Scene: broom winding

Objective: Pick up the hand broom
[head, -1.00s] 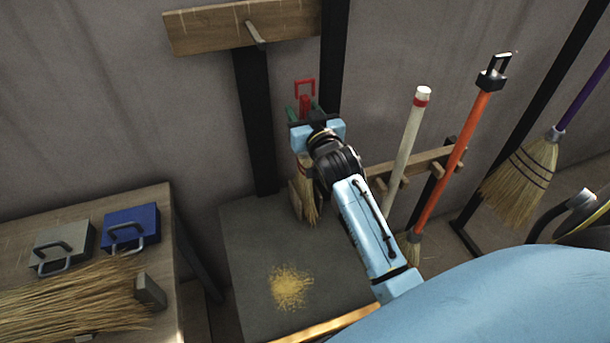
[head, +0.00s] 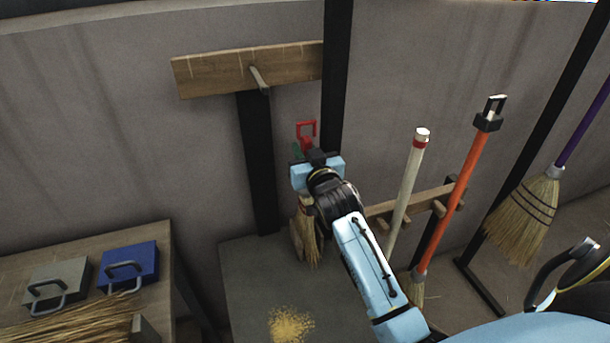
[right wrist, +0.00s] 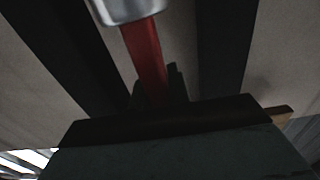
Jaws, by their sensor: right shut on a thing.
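The hand broom has a red handle with a loop (head: 306,131) at its top and straw bristles (head: 312,245) below. It stands upright by the wall, above the grey surface. My right gripper (head: 317,160) is shut on its red handle and hides the middle of the broom in the head view. The right wrist view shows the red handle (right wrist: 146,55) running down between the dark finger parts, with a silver piece at the top of the picture. I cannot tell whether the bristles touch anything. My left gripper is not in view.
A wooden board with a peg (head: 255,75) is on the wall above. A white-handled broom (head: 408,190) and an orange-handled broom (head: 455,190) lean in a rack at right. Yellow debris (head: 290,325) lies on the grey surface.

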